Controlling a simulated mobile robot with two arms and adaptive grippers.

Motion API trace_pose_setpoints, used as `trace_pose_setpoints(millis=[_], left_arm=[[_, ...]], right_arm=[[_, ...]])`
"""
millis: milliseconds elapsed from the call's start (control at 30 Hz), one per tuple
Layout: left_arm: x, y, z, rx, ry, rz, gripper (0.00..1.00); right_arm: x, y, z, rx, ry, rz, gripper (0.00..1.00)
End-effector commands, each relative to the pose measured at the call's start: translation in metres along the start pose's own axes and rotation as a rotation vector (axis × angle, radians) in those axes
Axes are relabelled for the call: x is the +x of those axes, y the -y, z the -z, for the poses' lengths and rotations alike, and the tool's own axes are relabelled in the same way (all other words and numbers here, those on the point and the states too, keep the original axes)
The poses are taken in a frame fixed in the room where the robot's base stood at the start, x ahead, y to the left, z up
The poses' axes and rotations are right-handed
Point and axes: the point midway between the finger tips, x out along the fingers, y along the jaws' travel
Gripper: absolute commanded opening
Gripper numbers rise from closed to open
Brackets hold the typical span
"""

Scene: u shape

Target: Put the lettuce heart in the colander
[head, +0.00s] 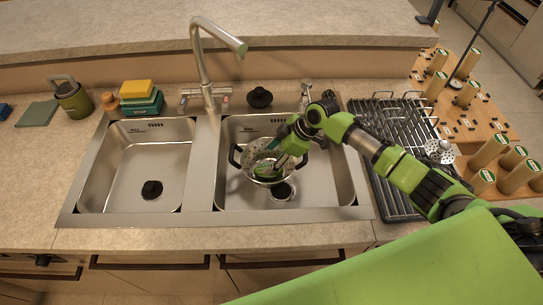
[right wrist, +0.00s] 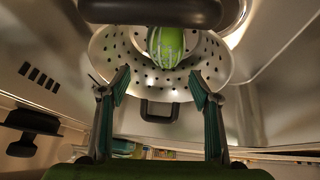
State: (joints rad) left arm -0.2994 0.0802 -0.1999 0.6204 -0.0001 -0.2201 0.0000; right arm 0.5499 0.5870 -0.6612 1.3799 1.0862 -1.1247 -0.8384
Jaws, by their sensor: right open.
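The metal colander (head: 247,162) with dark handles sits in the right-hand sink basin; in the right wrist view its perforated wall (right wrist: 112,48) fills the upper middle. The green lettuce heart (head: 264,172) lies inside the colander, and it also shows in the right wrist view (right wrist: 166,46), partly cut off by a dark part at the top. My right gripper (head: 277,161) is over the colander. My left gripper is not in view.
The left basin (head: 135,165) is empty. The faucet (head: 205,65) rises behind the divider. A green jug (head: 72,100) and sponges (head: 137,90) stand at the left.

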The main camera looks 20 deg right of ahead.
Motion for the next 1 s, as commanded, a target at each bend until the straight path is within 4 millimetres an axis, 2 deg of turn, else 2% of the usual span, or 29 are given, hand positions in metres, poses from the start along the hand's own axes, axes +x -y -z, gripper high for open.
trace_pose_setpoints(millis=[167,533,1000], left_arm=[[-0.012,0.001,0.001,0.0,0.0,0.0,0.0],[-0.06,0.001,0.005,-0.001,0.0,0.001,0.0],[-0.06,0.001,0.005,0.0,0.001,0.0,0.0]], right_arm=[[-0.012,-0.002,0.007,0.0,0.0,-0.001,0.57],[-0.059,-0.006,0.034,-0.001,0.0,0.0,0.57],[-0.06,-0.006,0.035,0.0,0.0,0.0,0.57]])
